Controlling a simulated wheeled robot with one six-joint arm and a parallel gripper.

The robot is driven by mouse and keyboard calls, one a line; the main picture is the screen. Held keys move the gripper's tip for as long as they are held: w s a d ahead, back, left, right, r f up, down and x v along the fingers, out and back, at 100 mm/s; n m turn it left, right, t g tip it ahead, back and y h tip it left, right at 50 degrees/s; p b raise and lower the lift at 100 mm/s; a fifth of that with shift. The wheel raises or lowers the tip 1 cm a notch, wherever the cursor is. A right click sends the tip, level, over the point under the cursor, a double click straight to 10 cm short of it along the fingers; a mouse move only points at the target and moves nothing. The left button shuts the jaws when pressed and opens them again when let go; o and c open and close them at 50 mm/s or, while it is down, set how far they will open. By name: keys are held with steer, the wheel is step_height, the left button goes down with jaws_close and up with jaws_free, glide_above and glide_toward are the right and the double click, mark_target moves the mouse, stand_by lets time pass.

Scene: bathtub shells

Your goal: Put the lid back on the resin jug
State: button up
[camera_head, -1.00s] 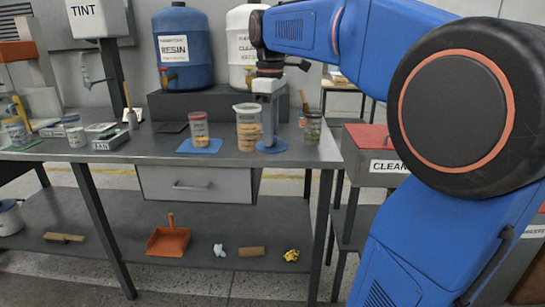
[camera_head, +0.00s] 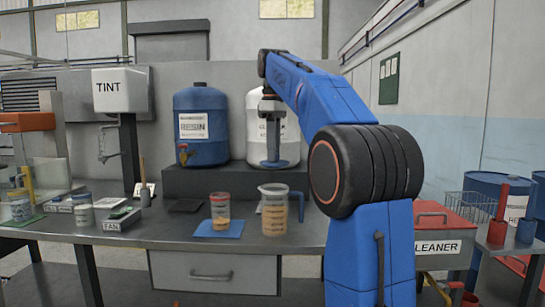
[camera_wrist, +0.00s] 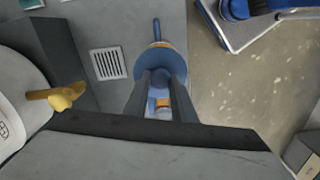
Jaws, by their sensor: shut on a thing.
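The resin jug (camera_head: 273,215) is a clear measuring jug with amber contents and a blue handle at its right. It stands upright on the bench. My gripper (camera_head: 272,152) is shut on the blue round lid (camera_head: 273,164) and holds it roughly level above the jug, with a visible gap over the rim. In the wrist view, my gripper (camera_wrist: 162,78) has both fingers on the middle of the lid (camera_wrist: 143,66). There the lid hides most of the jug, and a blue handle (camera_wrist: 156,30) shows beyond it.
A small labelled cup (camera_head: 220,212) stands on a blue mat (camera_head: 232,230) left of the jug. Behind, a blue resin drum (camera_head: 203,110) and a white drum (camera_head: 252,135) stand on a dark riser (camera_head: 190,178). A red-topped cleaner box (camera_head: 440,220) is right of the bench.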

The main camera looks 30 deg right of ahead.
step_height(320, 180, down, 6)
stand_by(0.7)
steer(key=shift+f, duration=0.25)
stand_by(1.8)
steer(key=o, duration=1.1)
steer(key=shift+o, duration=0.6)
steer(key=o, duration=0.4)
steer(key=shift+c, duration=0.2)
steer(key=shift+r, duration=0.1)
steer(key=shift+r, duration=3.4)
steer(key=shift+c, duration=0.3)
